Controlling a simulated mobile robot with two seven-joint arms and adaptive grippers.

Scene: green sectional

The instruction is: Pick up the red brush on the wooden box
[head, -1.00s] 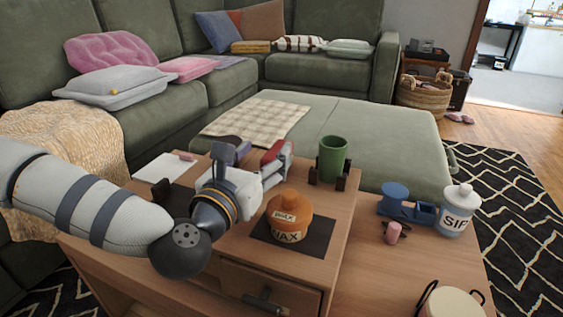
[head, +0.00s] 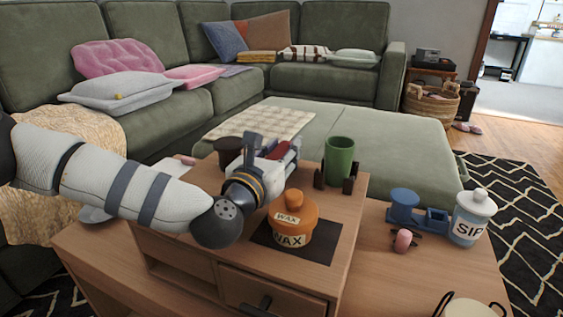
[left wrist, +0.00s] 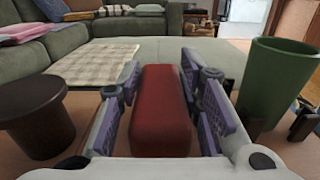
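The red brush (left wrist: 160,112) lies between the two fingers of my left gripper (left wrist: 162,115) in the left wrist view. Narrow gaps show between it and the purple finger pads, so the gripper looks open around it. In the head view, my left gripper (head: 268,148) is over the far part of the wooden box (head: 345,212). Only a little red of the brush (head: 282,150) shows there behind the fingers. The underside of the brush is hidden. My right gripper is in neither view.
A green cup (head: 339,160) stands right of the gripper in a dark holder. A dark round-topped object (left wrist: 32,112) is close on the left. An orange wax jar (head: 292,225) stands in front on a dark mat.

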